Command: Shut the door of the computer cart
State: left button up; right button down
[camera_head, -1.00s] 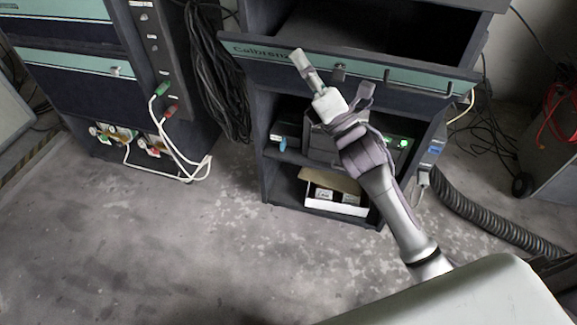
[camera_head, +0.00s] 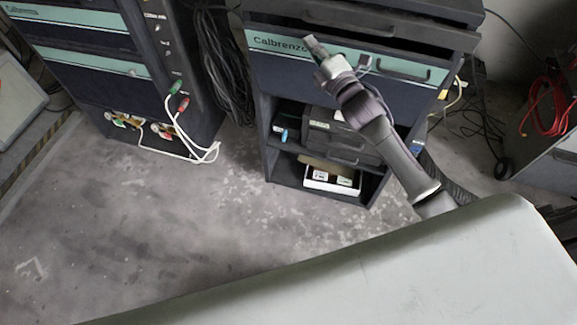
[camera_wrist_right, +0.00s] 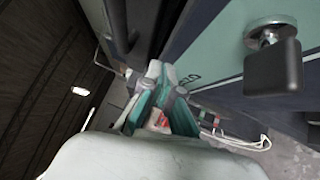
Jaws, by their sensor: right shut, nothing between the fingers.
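The computer cart (camera_head: 268,110) stands at centre in the head view, dark with lower shelves. Its door is the panel with a teal band and "Calbrenzo" lettering (camera_head: 275,45); it looks upright and covers the compartment behind. I cannot tell whether it is fully flush. My right gripper (camera_head: 315,46) is shut and empty, its tip over the upper part of the door; contact is unclear. In the right wrist view, the gripper (camera_wrist_right: 165,98) is close beside a teal panel with a dark knob (camera_wrist_right: 273,68). My left gripper is not in view.
A second dark cabinet (camera_head: 85,70) stands at left, with white cables (camera_head: 185,130) hanging low. A white box (camera_head: 333,180) sits on the cart's bottom shelf. A ribbed hose (camera_head: 445,180) and red cable (camera_head: 548,110) lie at right. The front-left floor is clear.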

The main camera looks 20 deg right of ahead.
jog(key=shift+w+d+r+m+g+p, duration=0.25)
jog(key=shift+w+d+p, duration=0.15)
jog(key=shift+w+p, duration=0.15)
jog(key=shift+w+d+r+m+g+p, duration=0.15)
jog(key=shift+w+d+m+p, duration=0.1)
jog(key=shift+w+d+p, duration=0.2)
jog(key=shift+a+f, duration=0.1)
jog(key=shift+f, duration=0.05)
